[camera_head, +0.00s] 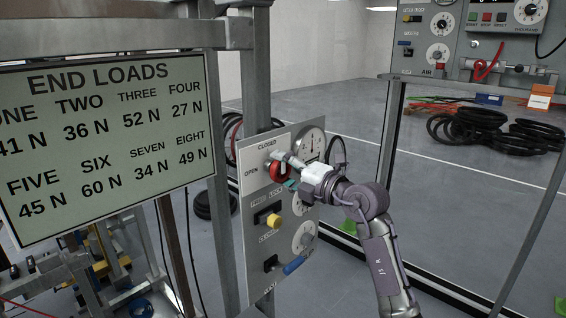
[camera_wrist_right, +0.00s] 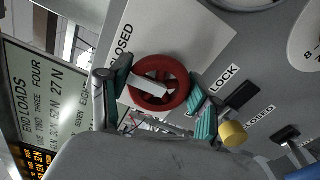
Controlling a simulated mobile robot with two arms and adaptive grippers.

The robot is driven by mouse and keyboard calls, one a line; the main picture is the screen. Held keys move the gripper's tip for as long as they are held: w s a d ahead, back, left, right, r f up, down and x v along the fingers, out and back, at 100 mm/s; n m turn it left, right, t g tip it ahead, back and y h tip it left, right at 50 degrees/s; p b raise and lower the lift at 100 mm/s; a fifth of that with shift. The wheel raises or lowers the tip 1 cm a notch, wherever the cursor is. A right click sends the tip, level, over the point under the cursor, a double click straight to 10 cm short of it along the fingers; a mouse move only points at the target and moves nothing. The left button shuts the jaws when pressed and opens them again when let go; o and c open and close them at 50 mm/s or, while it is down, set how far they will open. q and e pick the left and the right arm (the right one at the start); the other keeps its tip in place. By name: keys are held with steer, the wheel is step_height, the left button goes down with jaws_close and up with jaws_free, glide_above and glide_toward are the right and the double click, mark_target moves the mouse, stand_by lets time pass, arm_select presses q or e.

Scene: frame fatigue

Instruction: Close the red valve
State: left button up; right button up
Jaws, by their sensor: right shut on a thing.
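The red valve (camera_head: 276,172) is a round handwheel on the upper left of a grey control panel (camera_head: 246,215), between the labels OPEN at its left and CLOSED above it. My right gripper (camera_head: 285,170) reaches it from the right and covers part of it. In the right wrist view, the red wheel (camera_wrist_right: 178,75) sits between the two teal-padded fingers of my right gripper (camera_wrist_right: 160,100), one on each side, shut on it. A pale bar crosses the wheel's middle. My left gripper is not in view.
Below the valve are a yellow knob (camera_head: 273,220) and a blue lever (camera_head: 294,265); gauges line the panel's right side. A END LOADS sign (camera_head: 110,140) and metal frame posts stand at the left. Black hoses (camera_head: 480,125) lie on the floor behind.

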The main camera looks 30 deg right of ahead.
steer(key=shift+m, duration=0.3)
steer(key=o, duration=1.1)
steer(key=shift+d, duration=0.1)
steer(key=shift+o, duration=0.2)
steer(key=shift+s, duration=0.1)
steer(key=v, duration=1.2)
